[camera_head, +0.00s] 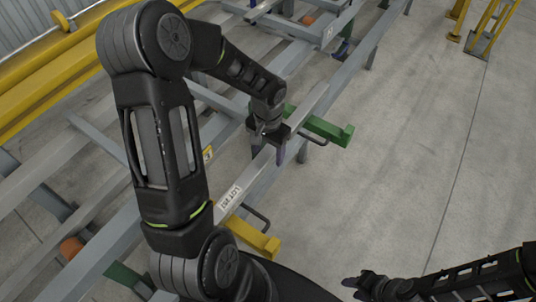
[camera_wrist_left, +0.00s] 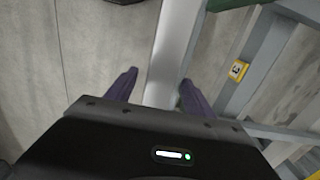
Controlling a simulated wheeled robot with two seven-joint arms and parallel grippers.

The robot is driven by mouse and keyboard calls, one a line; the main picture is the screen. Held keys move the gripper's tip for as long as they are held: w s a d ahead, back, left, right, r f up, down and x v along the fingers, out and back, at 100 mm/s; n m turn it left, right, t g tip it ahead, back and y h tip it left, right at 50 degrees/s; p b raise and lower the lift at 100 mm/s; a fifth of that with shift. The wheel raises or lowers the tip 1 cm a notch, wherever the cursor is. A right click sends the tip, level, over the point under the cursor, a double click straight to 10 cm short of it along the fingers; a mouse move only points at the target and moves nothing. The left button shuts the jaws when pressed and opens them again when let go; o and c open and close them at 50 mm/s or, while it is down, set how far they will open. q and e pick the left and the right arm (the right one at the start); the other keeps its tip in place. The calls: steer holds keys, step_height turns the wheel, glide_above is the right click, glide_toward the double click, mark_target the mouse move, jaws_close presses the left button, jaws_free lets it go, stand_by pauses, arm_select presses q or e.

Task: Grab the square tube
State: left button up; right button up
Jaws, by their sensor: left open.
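The square tube (camera_head: 261,171) is a long light-grey bar with a white lot label (camera_head: 230,197). It lies diagonally across the runout table and passes under my left gripper. My left gripper (camera_head: 291,150) is open over it, with purple fingers pointing down. In the left wrist view the tube (camera_wrist_left: 174,50) runs between the two spread fingers of my gripper (camera_wrist_left: 158,90), close to the right finger and with a gap to the left one. My right gripper (camera_head: 358,285) is low at the right, away from the tube; its jaw state is unclear.
A green arm (camera_head: 328,131) and a yellow arm (camera_head: 255,238) stick out from the table's side. A dark bent handle (camera_head: 258,216) is beside the tube. A yellow tag (camera_wrist_left: 238,71) is on a grey table beam. Bare concrete floor (camera_head: 410,140) lies open to the right.

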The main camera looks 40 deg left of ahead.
arm_select(q)
jaws_close()
stand_by(0.6)
stand_by(0.8)
